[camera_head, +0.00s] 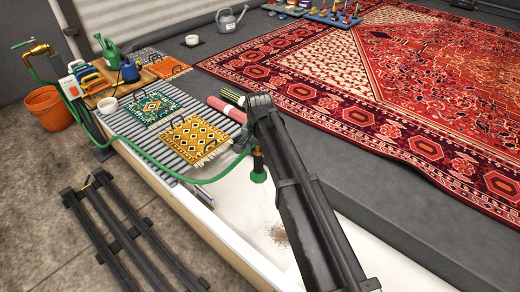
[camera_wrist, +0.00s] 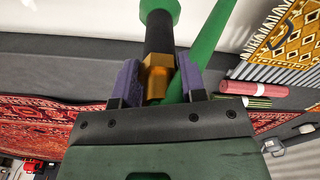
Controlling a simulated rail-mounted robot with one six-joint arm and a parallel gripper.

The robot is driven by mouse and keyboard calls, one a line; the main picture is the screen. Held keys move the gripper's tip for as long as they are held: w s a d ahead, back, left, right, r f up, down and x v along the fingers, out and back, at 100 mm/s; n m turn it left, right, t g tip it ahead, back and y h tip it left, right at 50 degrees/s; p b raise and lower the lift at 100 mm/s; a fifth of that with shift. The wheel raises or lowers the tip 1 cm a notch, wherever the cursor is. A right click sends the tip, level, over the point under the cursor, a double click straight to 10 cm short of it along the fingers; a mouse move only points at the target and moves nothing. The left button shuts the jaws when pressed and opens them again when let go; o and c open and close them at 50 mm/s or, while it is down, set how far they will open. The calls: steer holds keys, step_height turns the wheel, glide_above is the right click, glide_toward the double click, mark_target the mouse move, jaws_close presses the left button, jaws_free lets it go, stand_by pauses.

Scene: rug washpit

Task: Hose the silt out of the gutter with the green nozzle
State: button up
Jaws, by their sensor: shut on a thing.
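My gripper (camera_head: 254,148) is shut on the green nozzle (camera_head: 258,175), which points down over the white gutter (camera_head: 238,210). In the wrist view, my gripper's purple fingers (camera_wrist: 157,75) stand on both sides of the nozzle's brass collar, with its black grip and green end (camera_wrist: 158,8) beyond. The green hose (camera_head: 180,178) runs from the nozzle back to the tap at the left. A brown patch of silt (camera_head: 278,236) lies on the gutter floor, ahead of the nozzle and near my arm. My arm hides part of the gutter.
Small rug samples (camera_head: 190,138) lie on the grey corrugated rack (camera_head: 128,133) over the gutter's far end. Pink and green rolls (camera_head: 225,108) lie beside it. A large red rug (camera_head: 400,90) covers the floor at right. Dark rails (camera_head: 125,238) and an orange bucket (camera_head: 48,107) stand at left.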

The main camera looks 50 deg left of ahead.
mark_target(259, 162)
steer(key=shift+d+f+b, duration=0.15)
steer(key=shift+f+b, duration=2.75)
steer(key=shift+f, duration=0.15)
steer(key=shift+w+d+r, duration=0.1)
steer(key=shift+d+r, duration=0.1)
steer(key=shift+d, duration=0.4)
steer(key=w+d+r+p, duration=0.1)
steer(key=d+r+p, duration=0.1)
steer(key=d, duration=0.7)
steer(key=w+d+r+p, duration=0.2)
steer(key=d, duration=0.8)
steer(key=shift+d, duration=0.2)
steer(key=shift+s, duration=0.15)
